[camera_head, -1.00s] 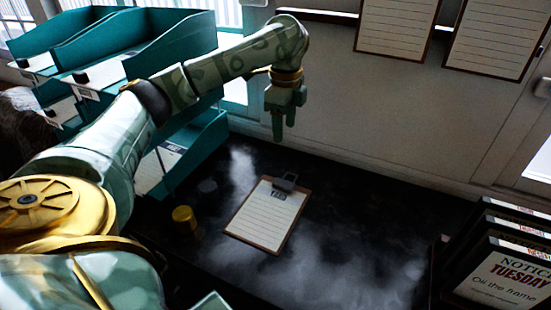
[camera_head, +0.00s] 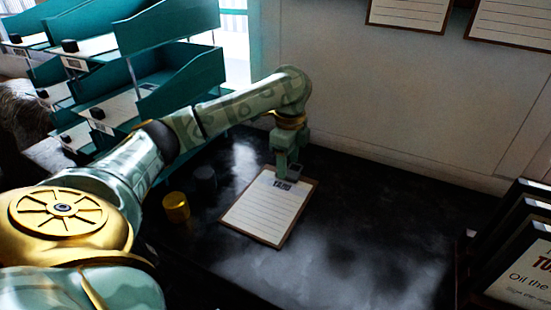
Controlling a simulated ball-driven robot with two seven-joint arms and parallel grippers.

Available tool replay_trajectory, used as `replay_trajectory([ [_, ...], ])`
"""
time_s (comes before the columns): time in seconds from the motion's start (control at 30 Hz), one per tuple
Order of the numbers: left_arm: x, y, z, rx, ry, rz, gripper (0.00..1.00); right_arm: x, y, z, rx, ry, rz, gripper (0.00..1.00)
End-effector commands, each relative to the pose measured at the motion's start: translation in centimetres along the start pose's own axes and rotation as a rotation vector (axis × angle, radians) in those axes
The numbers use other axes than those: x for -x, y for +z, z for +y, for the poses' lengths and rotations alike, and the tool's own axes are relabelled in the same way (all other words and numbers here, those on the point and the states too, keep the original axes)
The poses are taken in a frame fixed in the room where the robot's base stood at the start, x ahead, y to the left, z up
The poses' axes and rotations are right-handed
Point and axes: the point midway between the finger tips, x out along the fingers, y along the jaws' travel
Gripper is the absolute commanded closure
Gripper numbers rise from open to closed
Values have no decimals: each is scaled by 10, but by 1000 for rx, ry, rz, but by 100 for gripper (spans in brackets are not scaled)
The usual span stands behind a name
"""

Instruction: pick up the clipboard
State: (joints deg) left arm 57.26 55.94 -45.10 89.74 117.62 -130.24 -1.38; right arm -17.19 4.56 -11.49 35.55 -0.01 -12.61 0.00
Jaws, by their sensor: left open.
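The clipboard (camera_head: 266,211) lies flat on the dark table, with a lined white sheet on a brown board. Its clip end is at the far side. My left gripper (camera_head: 284,174) points down right at the clip end and hides most of the clip. The gripper is open. I cannot tell whether its fingers touch the clipboard. My right gripper is not in view.
A yellow cylinder (camera_head: 176,207) and a dark cylinder (camera_head: 205,179) stand left of the clipboard. Teal tiered trays (camera_head: 185,68) stand at the back left. Framed signs (camera_head: 520,262) stand at the right. Lined boards (camera_head: 410,14) hang on the wall. The table right of the clipboard is clear.

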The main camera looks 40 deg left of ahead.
Motion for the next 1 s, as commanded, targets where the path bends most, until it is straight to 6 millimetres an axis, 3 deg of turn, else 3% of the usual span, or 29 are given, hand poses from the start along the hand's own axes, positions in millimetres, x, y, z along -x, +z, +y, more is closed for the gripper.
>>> replay_trajectory([
  [0.03,-17,-1,0,-1,5,-1,45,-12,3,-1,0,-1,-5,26],
  [0.1,-25,-1,0,-2,3,0,45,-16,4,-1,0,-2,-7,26],
  [0.4,-27,0,0,-3,-2,-1,45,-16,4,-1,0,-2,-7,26],
  [0.57,-26,0,0,-3,-2,-1,87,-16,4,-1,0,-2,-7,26],
  [0.6,-26,0,0,-3,-2,-1,91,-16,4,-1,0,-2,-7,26],
  [1.0,-18,0,0,-2,-3,-1,91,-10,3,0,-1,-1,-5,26],
])
